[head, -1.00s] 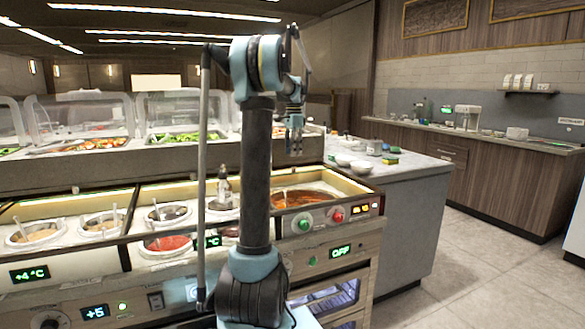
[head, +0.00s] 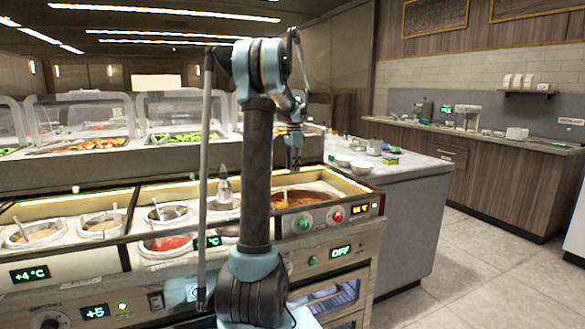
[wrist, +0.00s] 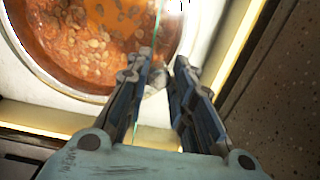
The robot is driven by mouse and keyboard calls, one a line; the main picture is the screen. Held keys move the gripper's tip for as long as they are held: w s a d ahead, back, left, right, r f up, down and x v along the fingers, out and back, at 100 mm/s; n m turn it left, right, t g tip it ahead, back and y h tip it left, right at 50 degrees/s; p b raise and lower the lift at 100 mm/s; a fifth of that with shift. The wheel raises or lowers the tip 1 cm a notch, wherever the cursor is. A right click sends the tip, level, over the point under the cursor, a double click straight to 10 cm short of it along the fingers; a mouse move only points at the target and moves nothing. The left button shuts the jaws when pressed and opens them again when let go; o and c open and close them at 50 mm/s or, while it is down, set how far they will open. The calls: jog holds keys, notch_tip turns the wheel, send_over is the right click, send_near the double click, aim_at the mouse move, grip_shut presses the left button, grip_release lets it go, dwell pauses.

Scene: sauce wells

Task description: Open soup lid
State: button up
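The soup well (head: 312,198) sits at the right end of the serving counter, with orange-red soup in it. In the wrist view the round soup pot (wrist: 75,45) fills the upper left, with pieces floating in the soup. A glass lid cannot be made out clearly; a thin pale green line crosses the soup. My gripper (head: 295,168) points down above the well's back part. In the wrist view its fingers (wrist: 164,60) are apart, beside the pot's right rim. A small grey rounded part shows between them; I cannot tell whether they touch it.
Sauce wells (head: 168,243) with spoons stand to the left. A grey-topped bottle (head: 223,192) stands left of my arm. Glass guards (head: 180,112) stand behind. A side counter (head: 405,165) with bowls lies right of the well.

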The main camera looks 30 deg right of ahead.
grip_shut()
jog(key=shift+w+d, duration=0.15)
jog(key=shift+w, duration=2.1)
jog(key=o, duration=0.7)
grip_release()
jog(key=shift+o, duration=0.2)
notch_tip(320, 180, up, 12)
jog(key=shift+f, duration=0.1)
